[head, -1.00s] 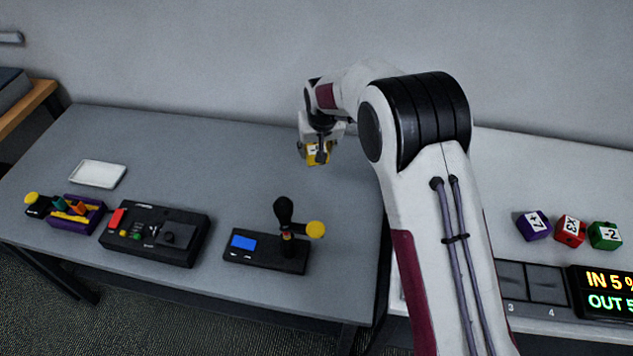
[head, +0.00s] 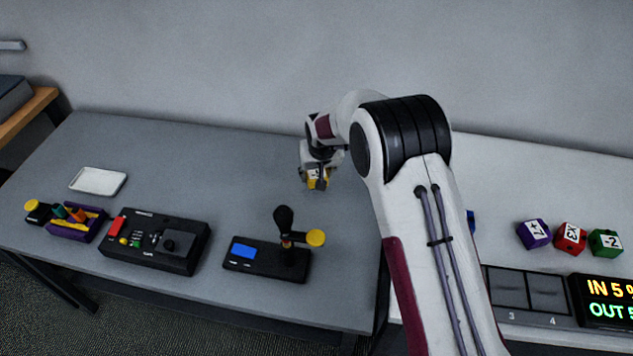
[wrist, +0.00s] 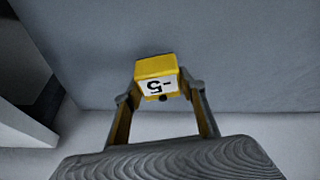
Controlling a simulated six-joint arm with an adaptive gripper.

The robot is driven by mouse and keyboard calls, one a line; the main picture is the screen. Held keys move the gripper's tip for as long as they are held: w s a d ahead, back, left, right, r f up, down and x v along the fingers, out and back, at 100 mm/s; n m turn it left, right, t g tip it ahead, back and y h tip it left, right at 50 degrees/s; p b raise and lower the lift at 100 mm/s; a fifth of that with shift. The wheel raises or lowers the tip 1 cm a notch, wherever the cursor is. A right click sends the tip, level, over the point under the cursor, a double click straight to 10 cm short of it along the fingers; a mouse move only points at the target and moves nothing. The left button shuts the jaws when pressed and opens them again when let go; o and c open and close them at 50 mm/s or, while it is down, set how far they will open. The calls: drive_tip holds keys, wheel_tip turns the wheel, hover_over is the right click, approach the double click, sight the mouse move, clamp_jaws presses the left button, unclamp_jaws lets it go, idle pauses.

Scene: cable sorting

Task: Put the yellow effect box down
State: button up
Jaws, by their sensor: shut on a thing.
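The yellow effect box (wrist: 156,68) shows in the wrist view between the two fingers of my gripper (wrist: 162,95). In the head view, my gripper (head: 318,168) points down over the back right part of the grey table (head: 215,160), shut on the yellow box (head: 313,180). The fingers partly hide the box there. I cannot tell whether its underside touches the table top.
A black joystick device (head: 270,258) stands in front of my gripper. A black control box (head: 155,241), a purple tray (head: 75,224) and a white tray (head: 98,181) lie left. Purple (head: 534,233), red (head: 570,238) and green (head: 605,242) boxes sit on the white table right.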

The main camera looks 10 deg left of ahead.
drive_tip(key=shift+f, duration=1.85)
drive_tip(key=shift+f, duration=0.15)
drive_tip(key=o, duration=1.2)
drive_tip(key=shift+v, duration=6.1)
